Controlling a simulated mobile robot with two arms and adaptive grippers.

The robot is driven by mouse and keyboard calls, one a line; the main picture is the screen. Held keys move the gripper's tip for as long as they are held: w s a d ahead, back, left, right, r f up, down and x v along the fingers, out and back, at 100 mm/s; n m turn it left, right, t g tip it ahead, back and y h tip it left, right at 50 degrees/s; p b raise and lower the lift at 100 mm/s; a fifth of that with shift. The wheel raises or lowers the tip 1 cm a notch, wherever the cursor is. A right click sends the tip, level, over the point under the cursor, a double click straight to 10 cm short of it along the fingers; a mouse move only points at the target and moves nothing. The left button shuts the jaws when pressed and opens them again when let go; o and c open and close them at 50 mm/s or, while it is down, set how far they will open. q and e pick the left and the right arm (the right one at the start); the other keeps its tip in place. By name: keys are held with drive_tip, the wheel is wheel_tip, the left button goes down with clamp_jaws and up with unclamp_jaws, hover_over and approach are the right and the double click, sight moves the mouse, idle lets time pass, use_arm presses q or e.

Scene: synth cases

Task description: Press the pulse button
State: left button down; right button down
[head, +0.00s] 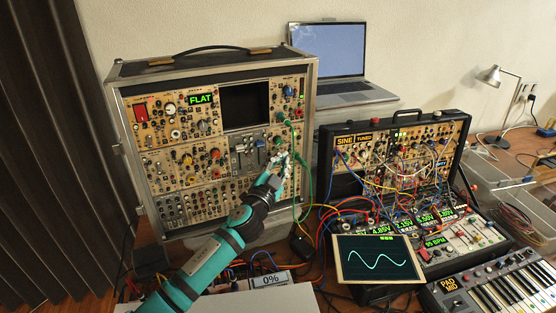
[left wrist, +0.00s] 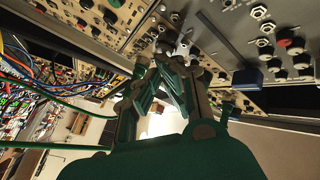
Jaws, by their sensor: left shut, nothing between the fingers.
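The large synth case (head: 116,120) stands upright at the left, its tan panels full of knobs, jacks and small buttons. My left gripper (head: 285,158) is at the lower right part of its panels, close to the front face. In the left wrist view my left gripper (left wrist: 172,62) is shut and empty, its fingertips close together in front of the panel (left wrist: 222,50). I cannot tell whether the tips touch it. No label for the pulse button is legible; the spot just in front of the fingers is partly hidden by them. My right gripper is not in view.
Green cables (head: 309,165) hang right beside my left gripper. A second synth case (head: 400,125) with many patch cables, an oscilloscope screen (head: 377,259) and a keyboard (head: 500,285) stand to the right. A laptop (head: 328,50) is behind. A 0% display (head: 268,280) sits low in front.

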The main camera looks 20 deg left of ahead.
use_arm(q)
drive_tip(key=shift+s+d, duration=0.25)
drive_tip(key=shift+s, duration=0.1)
drive_tip(key=s+d, duration=0.4)
drive_tip(key=shift+s+p, duration=0.2)
drive_tip(key=shift+p, duration=0.25)
idle(0.5)
